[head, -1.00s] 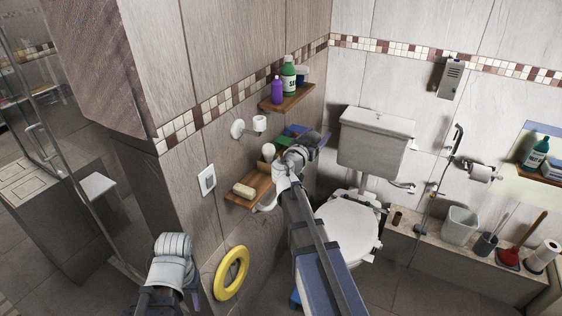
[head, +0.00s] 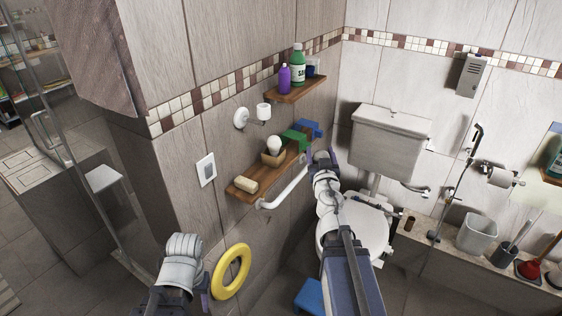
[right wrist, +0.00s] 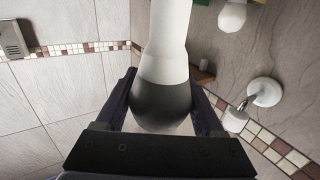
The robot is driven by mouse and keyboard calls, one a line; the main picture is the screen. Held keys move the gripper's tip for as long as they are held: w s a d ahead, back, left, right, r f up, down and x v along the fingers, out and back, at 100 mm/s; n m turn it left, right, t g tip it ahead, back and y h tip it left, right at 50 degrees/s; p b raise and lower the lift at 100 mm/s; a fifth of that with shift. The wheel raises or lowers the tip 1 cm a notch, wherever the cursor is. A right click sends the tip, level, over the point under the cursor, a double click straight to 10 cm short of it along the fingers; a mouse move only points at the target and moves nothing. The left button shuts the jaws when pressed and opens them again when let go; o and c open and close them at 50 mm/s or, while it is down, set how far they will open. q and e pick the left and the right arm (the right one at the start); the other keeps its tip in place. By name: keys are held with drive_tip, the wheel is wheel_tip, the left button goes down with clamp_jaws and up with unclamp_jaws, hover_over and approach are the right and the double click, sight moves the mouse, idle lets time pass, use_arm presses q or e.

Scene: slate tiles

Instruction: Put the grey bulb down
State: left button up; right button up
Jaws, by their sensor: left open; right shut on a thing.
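My right gripper (head: 320,157) is at the right end of the lower wall shelf (head: 243,192), in front of the toilet. In the right wrist view its two fingers (right wrist: 163,105) are shut on the grey bulb (right wrist: 162,98), which has a dark grey rounded part and a long pale part pointing up the picture. In the head view I cannot make out the held bulb. A white bulb (head: 274,144) sits in a small wooden holder (head: 272,158) on the shelf; it also shows in the right wrist view (right wrist: 232,15). My left gripper (head: 203,298) is low at the left, open, partly hidden.
The shelf also bears a bar of soap (head: 245,184), a green block (head: 294,139) and a blue thing (head: 309,129). A white wall lamp holder (head: 263,111) is above it, and a white rail (head: 285,190) runs below. The toilet cistern (head: 390,138) is at the right.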

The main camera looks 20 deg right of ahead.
drive_tip(key=shift+s+a+f+y, duration=0.25)
drive_tip(key=shift+s+a+y, duration=0.05)
drive_tip(key=shift+a+y, duration=0.1)
drive_tip(key=w+a+f+b, duration=0.3)
drive_tip(key=w+a, duration=0.9)
drive_tip(key=w, duration=0.3)
drive_tip(key=shift+w+n, duration=0.25)
drive_tip(key=shift+n, duration=0.05)
wheel_tip(320, 180, down, 4)
drive_tip(key=b, duration=0.3)
drive_tip(key=shift+r+b, duration=0.2)
drive_tip(key=shift+b, duration=0.2)
drive_tip(key=shift+w+a+f, duration=0.1)
drive_tip(key=shift+w+f, duration=0.05)
drive_tip(key=shift+f, duration=0.15)
drive_tip(key=shift+r, duration=0.15)
